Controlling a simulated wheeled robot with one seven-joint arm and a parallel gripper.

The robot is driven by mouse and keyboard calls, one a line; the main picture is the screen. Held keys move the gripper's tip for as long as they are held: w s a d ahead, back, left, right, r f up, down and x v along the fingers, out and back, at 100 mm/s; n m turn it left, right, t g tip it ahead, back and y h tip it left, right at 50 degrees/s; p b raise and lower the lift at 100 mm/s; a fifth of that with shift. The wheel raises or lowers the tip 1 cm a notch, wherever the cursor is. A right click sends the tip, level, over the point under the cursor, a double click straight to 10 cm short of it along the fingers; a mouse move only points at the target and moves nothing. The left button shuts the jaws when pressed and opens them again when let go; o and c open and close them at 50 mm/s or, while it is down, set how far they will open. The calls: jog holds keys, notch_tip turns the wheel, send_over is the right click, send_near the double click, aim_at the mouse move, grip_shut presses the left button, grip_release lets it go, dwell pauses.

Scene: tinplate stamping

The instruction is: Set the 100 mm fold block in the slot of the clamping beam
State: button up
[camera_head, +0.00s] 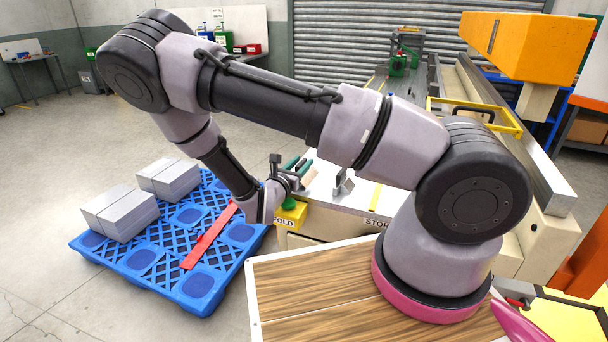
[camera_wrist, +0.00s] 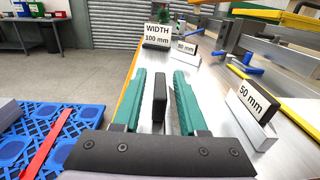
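My gripper (camera_wrist: 160,82) has two green fingers set apart, pointing along the bench top. A dark upright piece (camera_wrist: 159,98) stands between them with gaps on both sides; I cannot tell whether it belongs to a fold block. In the head view my gripper (camera_head: 296,164) is above the left end of the bench. A "50 mm" piece (camera_wrist: 256,115) stands right of the fingers, and an "80 mm" piece (camera_wrist: 187,46) farther off. A sign (camera_wrist: 157,36) reads "WIDTH 100 mm". The 100 mm block is not clearly identifiable. The clamping beam's slot is not visible.
An orange-topped machine (camera_head: 525,45) with a long steel beam (camera_head: 525,135) stands at the right. A yellow frame (camera_head: 475,113) lies across it. A blue pallet (camera_head: 215,275) with grey stacks (camera_head: 122,213) and a red strip (camera_head: 210,238) is on the floor at left.

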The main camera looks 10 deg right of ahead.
grip_shut()
dwell(1.2)
